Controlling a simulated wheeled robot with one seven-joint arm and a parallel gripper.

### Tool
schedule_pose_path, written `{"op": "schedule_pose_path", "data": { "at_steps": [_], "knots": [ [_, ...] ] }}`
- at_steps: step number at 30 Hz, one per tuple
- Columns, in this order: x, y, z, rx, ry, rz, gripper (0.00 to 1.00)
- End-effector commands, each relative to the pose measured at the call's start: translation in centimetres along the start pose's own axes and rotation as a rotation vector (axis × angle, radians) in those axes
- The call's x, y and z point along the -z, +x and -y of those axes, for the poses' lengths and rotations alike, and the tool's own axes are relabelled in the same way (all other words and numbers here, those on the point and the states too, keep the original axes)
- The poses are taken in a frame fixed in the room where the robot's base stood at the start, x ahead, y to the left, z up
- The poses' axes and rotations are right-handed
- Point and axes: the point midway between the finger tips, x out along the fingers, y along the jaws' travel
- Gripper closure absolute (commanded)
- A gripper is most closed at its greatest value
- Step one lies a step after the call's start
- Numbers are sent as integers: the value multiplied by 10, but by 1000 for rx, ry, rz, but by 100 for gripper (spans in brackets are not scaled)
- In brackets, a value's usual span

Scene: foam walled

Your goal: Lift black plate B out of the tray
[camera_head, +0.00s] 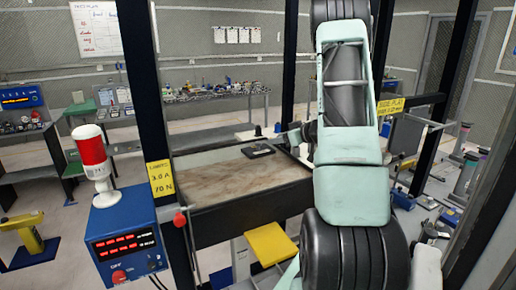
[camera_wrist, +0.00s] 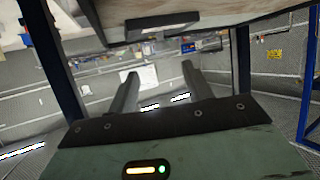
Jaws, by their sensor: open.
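A flat black object (camera_head: 258,150) lies on the wood-topped table in the head view. At this size I cannot tell whether it is the tray, a plate, or a plate in the tray, and no letter B is readable. A dark-edged flat object (camera_wrist: 161,23) with a paler middle shows at the top of the wrist view. My gripper (camera_wrist: 161,70) has its two fingers spread wide in the wrist view, with only distant background between them. In the head view my arm reaches over the table's right side, its end near and right of the black object.
The wooden tabletop (camera_head: 225,178) is largely bare left of the black object. Dark posts (camera_head: 150,100) frame the table. A blue power unit (camera_head: 125,240) with a red-topped lamp (camera_head: 92,150) stands front left. A yellow stool (camera_head: 270,243) is below the front edge.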

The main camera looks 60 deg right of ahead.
Motion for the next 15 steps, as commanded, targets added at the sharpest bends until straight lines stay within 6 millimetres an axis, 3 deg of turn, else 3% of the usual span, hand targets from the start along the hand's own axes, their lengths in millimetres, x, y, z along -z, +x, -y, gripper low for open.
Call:
{"op": "schedule_pose_path", "data": {
  "at_steps": [15],
  "knots": [
    [3, 56, 6, 3, 2, 1, 50]
  ]
}}
